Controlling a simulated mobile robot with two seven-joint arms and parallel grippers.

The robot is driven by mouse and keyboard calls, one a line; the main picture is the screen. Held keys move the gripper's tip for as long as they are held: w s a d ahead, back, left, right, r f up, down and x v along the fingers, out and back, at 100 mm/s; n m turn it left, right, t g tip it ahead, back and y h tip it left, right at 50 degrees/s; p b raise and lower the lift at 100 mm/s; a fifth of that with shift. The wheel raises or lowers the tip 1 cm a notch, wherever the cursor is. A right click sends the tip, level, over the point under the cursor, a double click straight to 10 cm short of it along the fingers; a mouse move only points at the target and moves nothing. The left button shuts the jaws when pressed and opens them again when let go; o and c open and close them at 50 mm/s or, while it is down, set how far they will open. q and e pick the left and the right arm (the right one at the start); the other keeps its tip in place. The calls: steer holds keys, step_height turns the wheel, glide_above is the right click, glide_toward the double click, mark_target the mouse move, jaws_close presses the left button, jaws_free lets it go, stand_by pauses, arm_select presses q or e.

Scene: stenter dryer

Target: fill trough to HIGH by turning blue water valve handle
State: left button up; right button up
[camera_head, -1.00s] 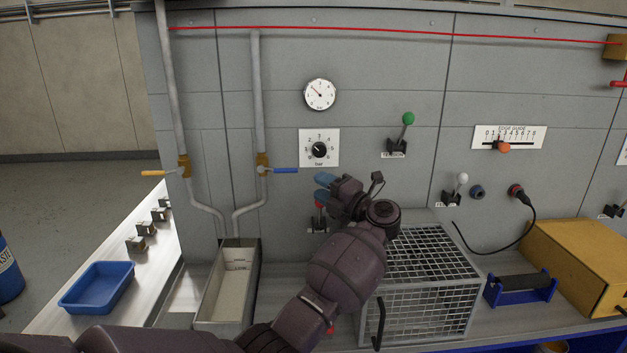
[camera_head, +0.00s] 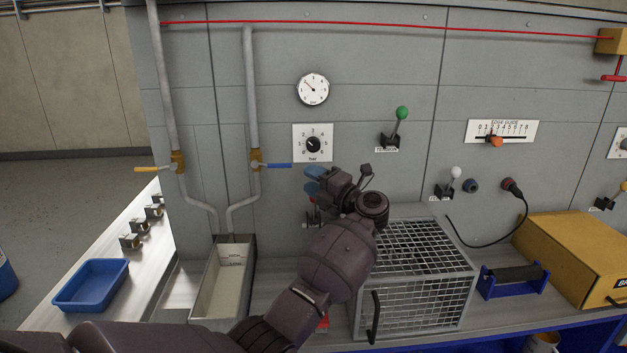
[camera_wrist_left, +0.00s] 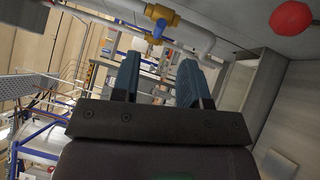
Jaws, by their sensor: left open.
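The blue water valve handle (camera_head: 279,165) sticks out to the right of a brass valve on a grey pipe. It lies level. The trough (camera_head: 226,283) stands below the pipe's outlet, with level marks on its back wall; I cannot make out water in it. My left gripper (camera_head: 314,180) is right of and slightly below the handle, apart from it, open and empty. In the left wrist view my gripper's two fingers (camera_wrist_left: 158,78) are apart, and a brass valve with a blue handle (camera_wrist_left: 158,30) shows beyond them. My right gripper is not in view.
An orange-handled valve (camera_head: 148,169) is on the left pipe. A red-knobbed lever (camera_wrist_left: 291,17) is close to my left gripper. A wire cage (camera_head: 425,290) stands right of my arm. A blue tray (camera_head: 92,284) lies at left.

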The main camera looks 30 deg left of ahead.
mark_target(288, 167)
arm_select(q)
steer(key=shift+x, duration=4.8)
steer(key=shift+c, duration=0.2)
jaws_close()
